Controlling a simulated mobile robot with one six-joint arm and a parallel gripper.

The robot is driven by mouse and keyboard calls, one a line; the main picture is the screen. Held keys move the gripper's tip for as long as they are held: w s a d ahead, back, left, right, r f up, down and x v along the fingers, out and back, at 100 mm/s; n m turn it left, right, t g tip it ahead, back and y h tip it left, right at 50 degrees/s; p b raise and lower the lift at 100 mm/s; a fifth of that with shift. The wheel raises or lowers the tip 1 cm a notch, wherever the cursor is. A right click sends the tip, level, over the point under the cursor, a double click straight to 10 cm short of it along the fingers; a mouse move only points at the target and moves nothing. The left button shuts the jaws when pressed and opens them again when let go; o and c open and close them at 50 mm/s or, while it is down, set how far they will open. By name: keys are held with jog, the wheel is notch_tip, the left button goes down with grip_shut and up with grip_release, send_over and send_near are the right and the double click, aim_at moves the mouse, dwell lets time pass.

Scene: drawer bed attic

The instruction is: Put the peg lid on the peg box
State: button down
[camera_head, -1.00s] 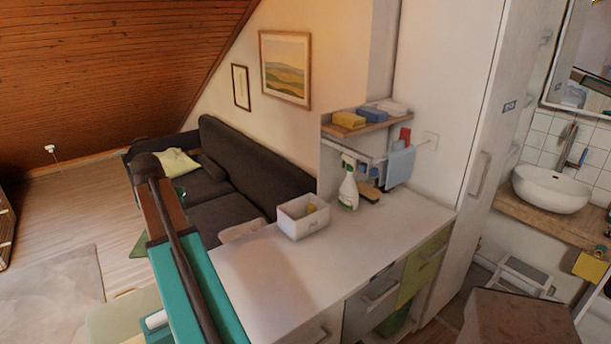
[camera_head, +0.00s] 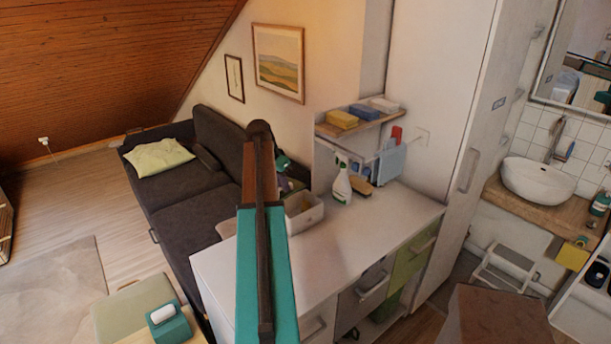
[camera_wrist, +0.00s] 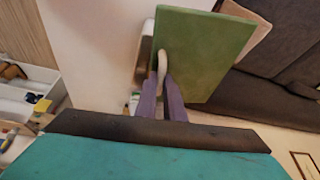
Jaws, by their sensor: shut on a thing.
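A flat green panel, which looks like the peg lid (camera_wrist: 205,50), fills the upper middle of the wrist view. The purple fingers of my gripper (camera_wrist: 162,78) are closed around a small white grip on its face. The lid is hidden behind my arm in the head view. An open white box (camera_head: 306,214), which seems to be the peg box, stands on the counter, partly hidden by my arm. A pale box edge (camera_wrist: 145,50) shows beside the lid in the wrist view; I cannot tell if they touch.
The white counter (camera_head: 350,235) is mostly clear. A spray bottle (camera_head: 342,184) and a brush (camera_head: 360,182) stand near its back, under a wall shelf (camera_head: 355,122). The dark sofa (camera_head: 195,225) lies behind and left.

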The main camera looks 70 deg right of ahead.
jog(key=s+d+r+m+p, duration=0.1)
jog(key=s+d+m, duration=0.1)
jog(key=s, duration=0.5)
jog(key=shift+s+d+g, duration=0.15)
jog(key=shift+d+g, duration=0.25)
jog(key=shift+d, duration=0.4)
jog(key=shift+f, duration=0.15)
jog(key=shift+f+b, duration=1.35)
jog(key=shift+f, duration=1.5)
jog(key=shift+w+r, duration=0.15)
jog(key=shift+w, duration=0.05)
jog(key=shift+d+f+b, duration=0.1)
jog(key=shift+f+b, duration=0.4)
jog(key=shift+f, duration=0.25)
dwell(1.0)
jog(key=c, duration=1.8)
grip_release()
